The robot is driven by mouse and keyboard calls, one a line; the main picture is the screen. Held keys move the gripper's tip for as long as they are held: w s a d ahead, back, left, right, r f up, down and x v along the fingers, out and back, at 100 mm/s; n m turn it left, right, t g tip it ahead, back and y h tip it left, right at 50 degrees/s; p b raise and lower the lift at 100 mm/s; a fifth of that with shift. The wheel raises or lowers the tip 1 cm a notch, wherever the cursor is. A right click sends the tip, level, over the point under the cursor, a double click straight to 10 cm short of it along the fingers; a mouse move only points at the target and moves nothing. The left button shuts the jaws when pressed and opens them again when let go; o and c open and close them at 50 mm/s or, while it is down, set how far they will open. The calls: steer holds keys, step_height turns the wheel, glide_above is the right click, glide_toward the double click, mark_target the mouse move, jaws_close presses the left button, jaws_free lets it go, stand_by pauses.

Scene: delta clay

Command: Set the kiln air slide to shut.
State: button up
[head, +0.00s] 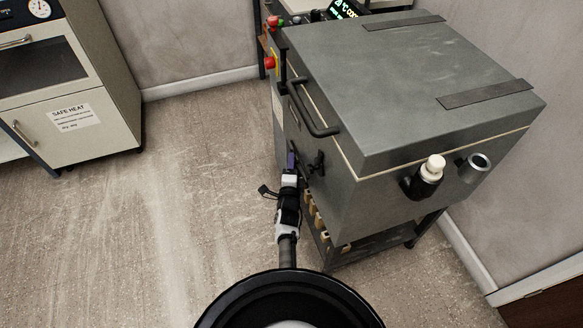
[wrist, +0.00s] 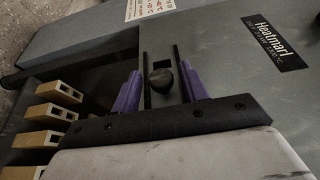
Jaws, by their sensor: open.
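The grey kiln (head: 400,80) stands with its lid down. In the wrist view its front face carries the air slide, with a dark rounded knob (wrist: 161,79) between two thin black rails. A dark square opening (wrist: 163,61) shows beside the knob, between the rails, and is not covered there. My gripper (wrist: 160,74) is open, with one purple finger on each side of the rails and the knob between them. I cannot tell whether the fingers touch anything. In the head view my gripper (head: 291,160) is at the kiln's front, and the slide is too small to make out.
A black lid handle (head: 313,108) juts out above my gripper. Pale blocks (wrist: 58,112) sit on the shelf under the kiln. A red button (head: 270,63) is on the kiln's far side. A cream cabinet (head: 70,95) stands at left, with clear floor between.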

steer(key=shift+w, duration=0.45)
jaws_close()
steer(key=shift+w+a+r+b, duration=0.1)
steer(key=shift+w+a+b, duration=0.15)
steer(key=shift+w+b, duration=0.4)
steer(key=shift+w+a+b, duration=0.2)
steer(key=shift+w+a, duration=0.1)
steer(key=shift+w, duration=0.65)
steer(key=shift+w+a+r+b, duration=0.1)
steer(key=shift+w+a+b, duration=0.15)
steer(key=shift+w+b, duration=0.4)
jaws_free()
steer(key=shift+w+f, duration=0.15)
steer(key=shift+w, duration=0.05)
steer(key=s+a+p, duration=0.1)
steer(key=s+p, duration=0.3)
steer(key=s, duration=0.9)
steer(key=shift+s, duration=0.4)
